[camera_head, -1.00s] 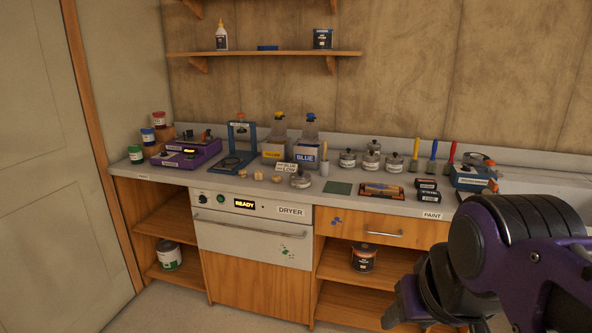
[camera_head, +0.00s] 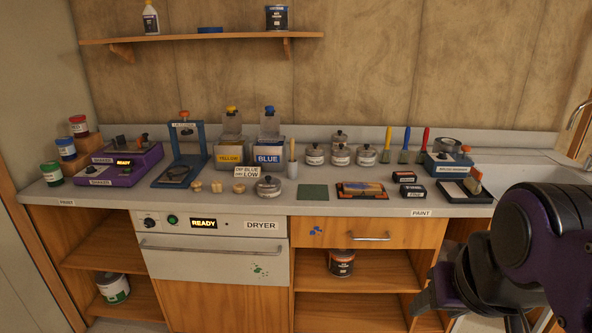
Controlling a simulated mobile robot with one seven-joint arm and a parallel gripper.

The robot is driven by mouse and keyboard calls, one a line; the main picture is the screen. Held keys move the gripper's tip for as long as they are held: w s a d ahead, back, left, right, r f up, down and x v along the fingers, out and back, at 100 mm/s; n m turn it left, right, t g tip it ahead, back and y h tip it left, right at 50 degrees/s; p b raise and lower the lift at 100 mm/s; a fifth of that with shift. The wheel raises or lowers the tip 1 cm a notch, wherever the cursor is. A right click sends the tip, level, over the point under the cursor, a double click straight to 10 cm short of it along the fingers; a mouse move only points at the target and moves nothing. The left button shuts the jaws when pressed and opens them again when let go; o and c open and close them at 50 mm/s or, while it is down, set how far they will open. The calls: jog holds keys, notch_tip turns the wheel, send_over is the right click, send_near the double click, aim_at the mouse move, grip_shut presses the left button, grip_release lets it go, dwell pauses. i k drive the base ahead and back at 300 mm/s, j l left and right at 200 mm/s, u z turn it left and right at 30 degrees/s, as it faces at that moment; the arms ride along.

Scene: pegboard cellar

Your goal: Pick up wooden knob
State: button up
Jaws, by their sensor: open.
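Several small pale wooden knobs sit on the grey counter (camera_head: 110,200), in front of the blue frame stand. The left knob (camera_head: 196,186), the middle knob (camera_head: 217,187) and the right knob (camera_head: 239,187) stand in a loose row, apart from each other. A lidded metal tin (camera_head: 268,187) is just right of them. My gripper (camera_head: 424,302) hangs at the lower right, in front of the cabinet and below counter height, far from the knobs. It is open, and nothing shows in it. Its fingers are partly hidden by my arm.
Behind the knobs stand a blue frame stand (camera_head: 185,155) and yellow (camera_head: 229,152) and blue (camera_head: 268,152) containers. A sign (camera_head: 247,172) stands close behind the right knob. A purple shaker (camera_head: 118,165) is to the left. The counter's front edge is free before the knobs.

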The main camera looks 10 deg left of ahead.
aim_at(197, 184)
jog(key=i+j, duration=0.15)
jog(key=j, duration=0.15)
jog(key=i+j+z, duration=0.2)
jog(key=i+j, duration=0.15)
jog(key=j, duration=0.3)
jog(key=i+j, duration=0.1)
jog(key=j, duration=0.2)
jog(key=i+j+z, duration=0.1)
jog(key=j, duration=0.25)
jog(key=i, duration=0.05)
